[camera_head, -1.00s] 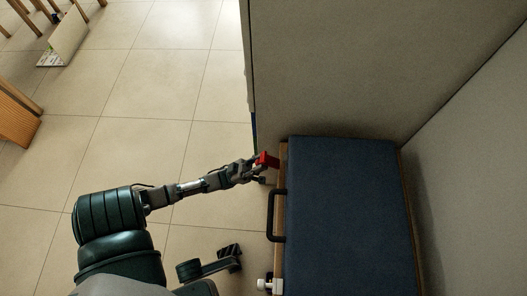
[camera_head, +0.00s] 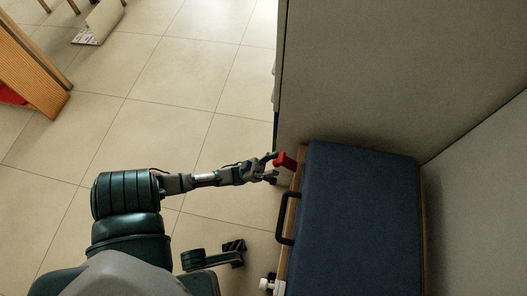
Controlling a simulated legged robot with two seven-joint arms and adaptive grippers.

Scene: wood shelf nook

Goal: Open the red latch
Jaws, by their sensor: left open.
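The red latch (camera_head: 285,161) sits at the upper left edge of a wooden box with a dark blue top (camera_head: 360,215). My left gripper (camera_head: 274,169) is open right beside the latch, on its left. One finger reaches toward the latch's upper side and another part lies below. I cannot tell whether they touch it. My right gripper does not show.
A black handle (camera_head: 287,218) stands out from the box's left side. A white fitting (camera_head: 268,285) is on the same side, lower down. Grey panels (camera_head: 380,75) wall the box behind and to the right.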

